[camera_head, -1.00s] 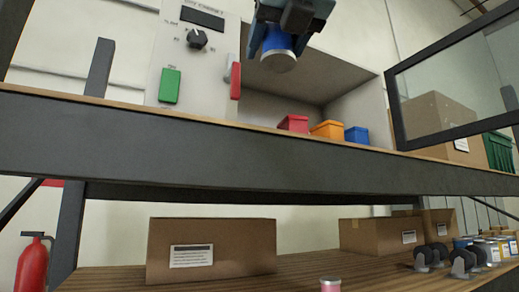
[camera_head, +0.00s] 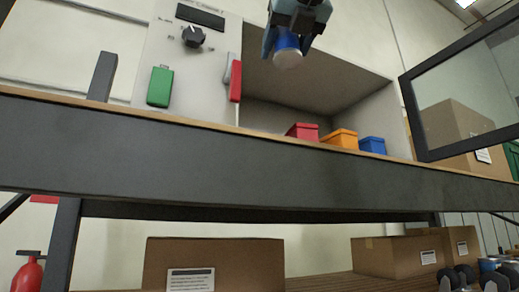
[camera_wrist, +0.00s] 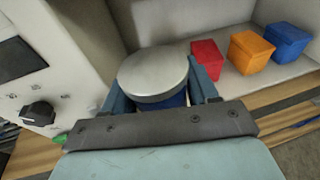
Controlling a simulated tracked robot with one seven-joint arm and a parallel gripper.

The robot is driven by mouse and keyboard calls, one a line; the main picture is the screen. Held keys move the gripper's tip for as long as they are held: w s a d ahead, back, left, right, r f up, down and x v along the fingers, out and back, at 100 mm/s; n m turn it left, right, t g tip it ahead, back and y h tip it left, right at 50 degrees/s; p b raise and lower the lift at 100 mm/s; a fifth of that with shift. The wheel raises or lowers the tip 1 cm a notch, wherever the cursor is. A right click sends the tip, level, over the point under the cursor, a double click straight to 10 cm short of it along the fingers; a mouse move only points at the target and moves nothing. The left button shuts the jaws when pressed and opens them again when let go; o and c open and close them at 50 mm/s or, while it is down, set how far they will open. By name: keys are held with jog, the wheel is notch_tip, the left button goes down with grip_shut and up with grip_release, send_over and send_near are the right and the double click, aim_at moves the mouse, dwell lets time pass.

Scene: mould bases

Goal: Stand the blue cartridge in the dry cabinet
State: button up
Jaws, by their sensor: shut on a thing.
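My gripper (camera_head: 291,35) is shut on the blue cartridge (camera_head: 287,41), which has a silver end cap. It hangs in front of the upper part of the dry cabinet's opening. In the wrist view the cartridge's round silver cap (camera_wrist: 154,73) sits between the two fingers and hides most of its blue body (camera_wrist: 177,101). The dry cabinet (camera_head: 222,70) stands on the shelf with its glass door (camera_head: 470,85) swung open to the right. Red (camera_head: 303,131), orange (camera_head: 341,138) and blue (camera_head: 373,145) boxes stand at the cabinet's opening.
The cabinet's front panel has a black knob (camera_head: 193,37), a green block (camera_head: 160,87) and a red handle (camera_head: 235,80). A dark shelf beam (camera_head: 240,155) runs across below. Cardboard boxes (camera_head: 215,262) stand on the lower shelf. The cabinet floor left of the red box looks clear.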

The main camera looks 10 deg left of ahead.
jog(key=shift+w+d+r, duration=0.15)
jog(key=shift+w+r, duration=0.3)
jog(key=shift+r, duration=0.25)
jog(key=w+a+f, duration=0.2)
jog(key=w, duration=0.1)
jog(key=w+a+f, duration=0.2)
jog(key=w+f, duration=0.1)
jog(key=w, duration=0.1)
jog(key=w+a+f, duration=0.2)
jog(key=w+f, duration=0.1)
jog(key=w, duration=0.1)
jog(key=shift+a+f, duration=0.25)
jog(key=shift+w+a+f, duration=0.25)
jog(key=shift+w+f, duration=0.2)
jog(key=shift+f, duration=1.75)
